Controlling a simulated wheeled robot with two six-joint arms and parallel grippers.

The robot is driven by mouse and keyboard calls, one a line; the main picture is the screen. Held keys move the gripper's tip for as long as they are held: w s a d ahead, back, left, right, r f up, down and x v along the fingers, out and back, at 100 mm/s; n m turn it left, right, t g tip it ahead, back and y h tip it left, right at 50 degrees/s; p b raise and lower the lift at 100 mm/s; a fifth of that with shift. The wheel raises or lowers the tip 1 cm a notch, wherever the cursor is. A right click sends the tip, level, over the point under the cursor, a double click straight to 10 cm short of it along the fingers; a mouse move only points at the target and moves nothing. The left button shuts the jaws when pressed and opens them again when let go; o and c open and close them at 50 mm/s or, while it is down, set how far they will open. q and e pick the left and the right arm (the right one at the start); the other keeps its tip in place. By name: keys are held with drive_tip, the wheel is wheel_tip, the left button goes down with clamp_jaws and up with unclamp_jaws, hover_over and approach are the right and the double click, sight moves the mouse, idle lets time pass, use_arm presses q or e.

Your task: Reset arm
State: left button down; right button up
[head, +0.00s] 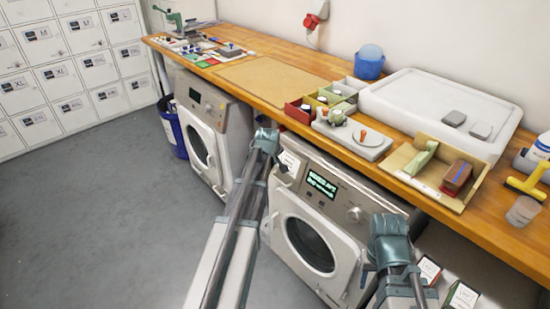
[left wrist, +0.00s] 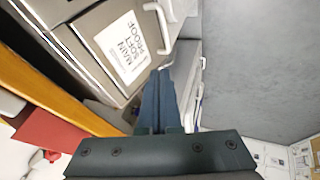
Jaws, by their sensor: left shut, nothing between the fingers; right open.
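My left arm comes up from the bottom of the head view and ends in front of the gap between the two washing machines. Its gripper (head: 283,168) is mostly hidden behind the wrist there. In the left wrist view its two dark fingers (left wrist: 167,90) lie together, shut, with nothing between them. My right gripper (head: 370,268) is low in front of the right washing machine, below the worktop edge, partly hidden by its own wrist. It is open and holds nothing visible.
The left washing machine (head: 215,105) and the right washing machine (head: 340,205) stand under the wooden worktop (head: 310,66). On it are a white tray (head: 400,97), a blue tub (head: 370,60) and a wooden box (head: 408,160). A blue bin (head: 172,125) stands left. The grey floor (head: 90,215) is clear.

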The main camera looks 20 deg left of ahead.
use_arm(q)
drive_tip(key=shift+p+v, duration=0.5)
drive_tip(key=shift+v, duration=0.7)
use_arm(e)
drive_tip(key=shift+r, duration=0.95)
use_arm(q)
drive_tip(key=s+d+m+g+h+p, duration=0.15)
drive_tip(key=s+d+m, duration=0.3)
drive_tip(key=d, duration=0.45)
drive_tip(key=s+d+m+g+p, duration=0.1)
drive_tip(key=s+d+m+p, duration=0.15)
drive_tip(key=s+d, duration=0.55)
drive_tip(key=s+d+r+m+g+p, duration=0.2)
drive_tip(key=s+d+r+m+g, duration=0.1)
drive_tip(key=s+d+m, duration=0.6)
drive_tip(key=s+d, duration=0.4)
drive_tip(key=s, duration=0.2)
drive_tip(key=shift+s+d+g+y, duration=0.2)
drive_tip(key=shift+d+g+y, duration=0.05)
drive_tip(key=shift+g+y, duration=0.1)
use_arm(e)
wheel_tip(320, 180, up, 6)
